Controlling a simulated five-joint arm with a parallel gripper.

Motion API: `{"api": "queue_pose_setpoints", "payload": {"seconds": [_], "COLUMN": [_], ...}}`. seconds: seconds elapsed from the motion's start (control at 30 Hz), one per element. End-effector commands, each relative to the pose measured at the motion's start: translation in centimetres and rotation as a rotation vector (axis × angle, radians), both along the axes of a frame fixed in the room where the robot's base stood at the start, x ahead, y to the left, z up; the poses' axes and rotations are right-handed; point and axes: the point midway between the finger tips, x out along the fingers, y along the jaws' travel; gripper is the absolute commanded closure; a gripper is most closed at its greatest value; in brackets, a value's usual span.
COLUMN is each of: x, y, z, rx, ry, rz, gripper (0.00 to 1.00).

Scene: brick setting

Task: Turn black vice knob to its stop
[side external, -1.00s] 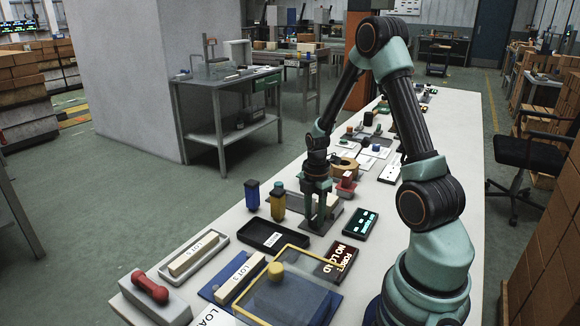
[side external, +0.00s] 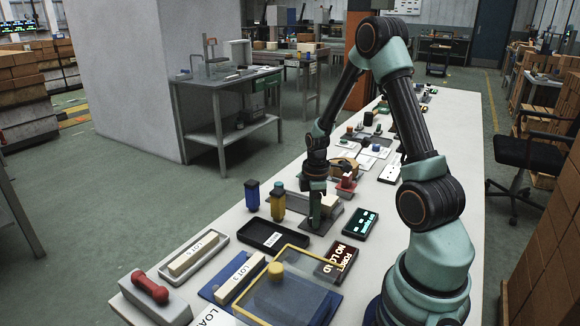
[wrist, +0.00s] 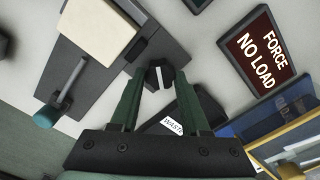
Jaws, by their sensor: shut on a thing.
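The grey vice (wrist: 172,50) with a pale block (wrist: 98,26) shows in the wrist view at top left, and partly behind my gripper in the side view (side external: 330,218). Its black knob (wrist: 153,78) carries a white line and sits between my fingertips. My gripper (wrist: 159,88) points down and is shut on the knob; in the side view my gripper (side external: 316,218) stands upright at the vice. The fingers hide the knob in the side view. A rod with a teal end (wrist: 44,117) shows left of the vice in the wrist view.
A display (side external: 338,261) reads FORCE NO LOAD, and another display (side external: 361,222) stands behind it. A black WASTE tray (side external: 262,241) lies near my gripper. Blue (side external: 252,199) and yellow (side external: 278,206) upright pieces stand to the left. A yellow-framed panel (side external: 300,302) is in front.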

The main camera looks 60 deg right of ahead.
Motion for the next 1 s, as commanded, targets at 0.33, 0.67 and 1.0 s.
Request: {"api": "queue_pose_setpoints", "payload": {"seconds": [0.33,0.67,1.0], "x": [0.01,0.01,0.07], "y": [0.00,0.00,-0.04], "z": [0.09,0.07,0.74], "rx": [0.000,0.000,-0.002], "ry": [0.000,0.000,-0.003], "rz": [-0.018,-0.017,-0.017], "gripper": [1.00,0.24,0.24]}}
